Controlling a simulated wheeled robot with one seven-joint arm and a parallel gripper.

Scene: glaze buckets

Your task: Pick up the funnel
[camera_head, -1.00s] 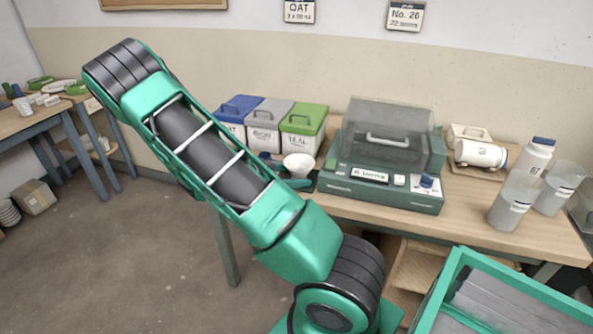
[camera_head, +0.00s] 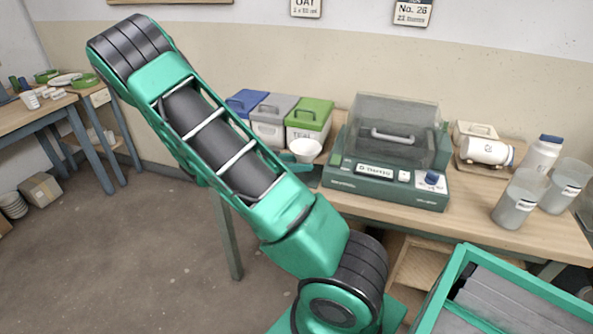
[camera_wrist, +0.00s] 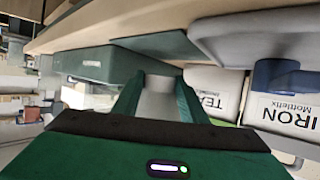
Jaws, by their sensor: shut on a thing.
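The funnel (camera_head: 306,149) is a small white cone with its wide mouth up, in front of the green-lidded bin in the head view. My gripper (camera_wrist: 158,82) is shut on it; the funnel's pale body (camera_wrist: 158,104) shows between the two green fingers in the wrist view. It appears to be held a little above the bench.
Bins with blue, grey and green lids (camera_head: 308,118) stand behind the funnel. A green machine with a clear cover (camera_head: 390,150) is close on its right. Farther right are a white jar lying on its side (camera_head: 486,151), a bottle (camera_head: 541,155) and clear beakers (camera_head: 519,200).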

